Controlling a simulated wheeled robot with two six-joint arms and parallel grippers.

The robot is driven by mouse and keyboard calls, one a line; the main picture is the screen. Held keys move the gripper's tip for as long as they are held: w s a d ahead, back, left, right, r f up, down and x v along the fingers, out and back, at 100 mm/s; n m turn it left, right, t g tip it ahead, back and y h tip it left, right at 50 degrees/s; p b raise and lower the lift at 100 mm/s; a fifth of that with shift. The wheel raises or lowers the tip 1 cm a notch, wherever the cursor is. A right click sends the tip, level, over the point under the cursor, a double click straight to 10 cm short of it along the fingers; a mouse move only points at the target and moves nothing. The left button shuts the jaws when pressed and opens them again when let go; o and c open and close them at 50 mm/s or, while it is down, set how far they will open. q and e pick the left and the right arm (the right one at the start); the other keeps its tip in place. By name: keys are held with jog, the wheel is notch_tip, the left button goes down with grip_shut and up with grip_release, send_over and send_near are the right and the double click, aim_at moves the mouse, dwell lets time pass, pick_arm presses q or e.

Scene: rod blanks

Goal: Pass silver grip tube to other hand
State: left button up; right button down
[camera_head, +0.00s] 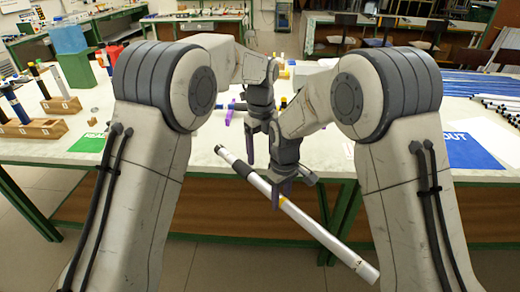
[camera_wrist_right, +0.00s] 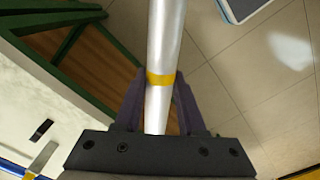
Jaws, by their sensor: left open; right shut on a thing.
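The silver grip tube (camera_head: 318,232) is long, with a yellow band, and slants from upper left to lower right in the head view. My right gripper (camera_head: 283,192) is shut on it near the yellow band, in front of the table edge. In the right wrist view the tube (camera_wrist_right: 166,40) runs up between the fingers of my right gripper (camera_wrist_right: 160,88), the band at their tips. My left gripper (camera_head: 258,150) is open, just above and left of the right one, pointing down near the tube's upper part. The right wrist partly hides it; I cannot tell whether it touches the tube.
The table (camera_head: 205,165) lies behind the grippers. Wooden blocks (camera_head: 35,128) with upright rods stand at left near a green mat (camera_head: 88,143). A blue mat (camera_head: 470,152) and several rods (camera_head: 470,86) lie at right. Open floor lies below the tube.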

aim_at(261, 180)
pick_arm(q)
notch_tip(261, 180, down, 11)
jog(key=shift+f, duration=0.1)
dwell(0.3)
grip_shut()
pick_arm(e)
jog(key=shift+c, duration=2)
grip_release()
jog(key=shift+r, duration=0.1)
